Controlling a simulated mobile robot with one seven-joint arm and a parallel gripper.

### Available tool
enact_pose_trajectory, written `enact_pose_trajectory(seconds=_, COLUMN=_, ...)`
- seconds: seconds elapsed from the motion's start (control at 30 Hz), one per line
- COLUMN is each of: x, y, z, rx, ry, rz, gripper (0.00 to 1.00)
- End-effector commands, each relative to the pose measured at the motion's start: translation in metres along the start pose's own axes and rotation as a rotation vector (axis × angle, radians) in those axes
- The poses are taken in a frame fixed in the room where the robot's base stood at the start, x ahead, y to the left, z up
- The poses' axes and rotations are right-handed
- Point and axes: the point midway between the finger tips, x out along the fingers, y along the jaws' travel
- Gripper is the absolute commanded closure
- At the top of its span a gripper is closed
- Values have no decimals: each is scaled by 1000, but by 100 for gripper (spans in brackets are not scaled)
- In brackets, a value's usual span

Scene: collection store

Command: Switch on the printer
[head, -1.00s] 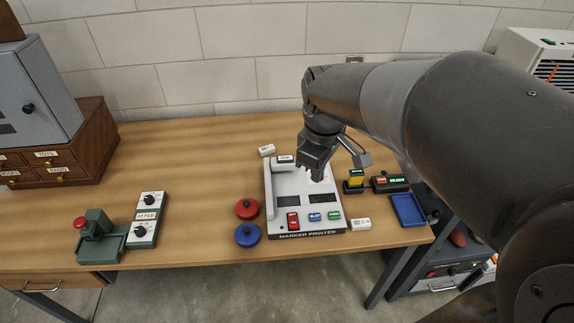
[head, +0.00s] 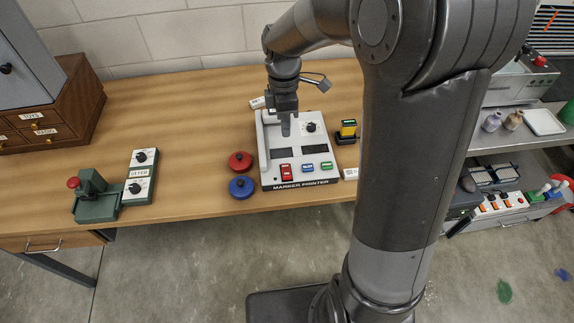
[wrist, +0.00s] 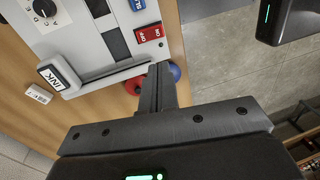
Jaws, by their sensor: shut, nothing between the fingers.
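The printer (head: 301,183) is a white box labelled "MARKER PRINTER" near the table's front edge. In the wrist view the red switch (wrist: 149,34) shows ON and OFF lettering; I cannot tell which side is pressed. My gripper (head: 286,132) is shut and empty, pointing down over the printer's back left part, behind the red switch. In the wrist view its closed fingers (wrist: 160,68) appear beside the printer's side slot, apart from the switch.
A red disc (head: 240,162) and a blue disc (head: 241,187) lie left of the printer. A yellow-and-black stamp (head: 347,128) stands at its right. A green device (head: 92,200) and a white two-dial box (head: 140,177) are farther left. The table between is clear.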

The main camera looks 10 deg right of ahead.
Motion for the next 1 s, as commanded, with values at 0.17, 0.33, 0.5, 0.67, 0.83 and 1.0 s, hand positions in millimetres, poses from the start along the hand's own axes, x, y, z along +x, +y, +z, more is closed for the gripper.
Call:
enact_pose_trajectory(seconds=0.17, x=0, y=0, z=0, rx=1, ry=0, rz=1, gripper=100)
enact_pose_trajectory(seconds=0.33, x=13, y=0, z=0, rx=2, ry=0, rz=-1, gripper=100)
enact_pose_trajectory(seconds=0.5, x=45, y=-1, z=0, rx=3, ry=0, rz=-4, gripper=100)
enact_pose_trajectory(seconds=0.67, x=80, y=-1, z=0, rx=1, ry=0, rz=-4, gripper=100)
enact_pose_trajectory(seconds=0.83, x=113, y=-1, z=0, rx=2, ry=0, rz=-4, gripper=100)
enact_pose_trajectory(seconds=1.0, x=132, y=0, z=0, rx=2, ry=0, rz=0, gripper=100)
